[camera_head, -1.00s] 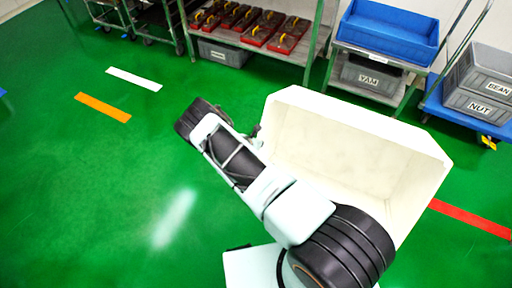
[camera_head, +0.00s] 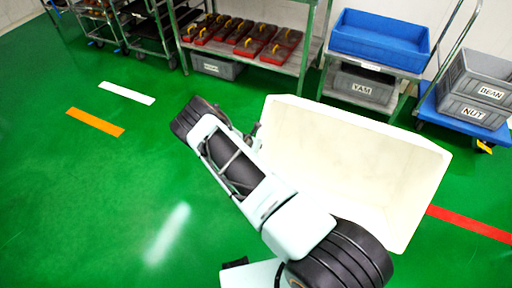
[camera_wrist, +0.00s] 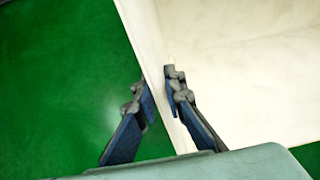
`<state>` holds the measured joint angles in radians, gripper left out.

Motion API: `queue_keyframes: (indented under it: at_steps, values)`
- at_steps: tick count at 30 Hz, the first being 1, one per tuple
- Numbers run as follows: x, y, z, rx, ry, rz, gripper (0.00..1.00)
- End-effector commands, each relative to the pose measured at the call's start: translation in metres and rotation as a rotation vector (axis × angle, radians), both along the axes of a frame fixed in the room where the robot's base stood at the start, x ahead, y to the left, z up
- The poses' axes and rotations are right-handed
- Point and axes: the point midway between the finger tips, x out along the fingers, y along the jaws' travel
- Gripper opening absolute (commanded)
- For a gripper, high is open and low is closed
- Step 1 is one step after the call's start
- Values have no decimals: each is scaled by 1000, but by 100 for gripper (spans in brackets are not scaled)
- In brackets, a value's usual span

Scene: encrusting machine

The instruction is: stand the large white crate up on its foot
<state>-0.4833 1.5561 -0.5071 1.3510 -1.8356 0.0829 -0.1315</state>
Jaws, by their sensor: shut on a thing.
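The large white crate (camera_head: 345,150) is in the middle right of the head view, its pale open inside turned towards me. It looks tilted; its foot and how it meets the floor are hidden. My gripper (camera_head: 256,138) is at the crate's left edge, partly hidden behind my wrist. In the wrist view the crate (camera_wrist: 240,80) fills the right side. There my gripper (camera_wrist: 158,88) has one dark blue finger on each side of the crate's thin wall, shut on it near the rim. My arm covers the crate's lower left part.
Behind the crate stand a metal rack (camera_head: 305,75) with red and black items, a cart with a blue bin (camera_head: 380,38) and grey YAM crate (camera_head: 362,88), and a blue trolley (camera_head: 462,112) with grey crates. The green floor (camera_head: 95,200) at left is clear.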

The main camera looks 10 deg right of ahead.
Motion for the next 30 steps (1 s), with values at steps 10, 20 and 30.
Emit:
queue_keyframes:
  at_steps: [10, 20, 30]
  values:
    - [8, -12, -3, 10, 30, 1, 0]
    - [25, -24, 4, 41, 61, 1, 0]
    - [45, -39, 14, 80, 111, -1, 0]
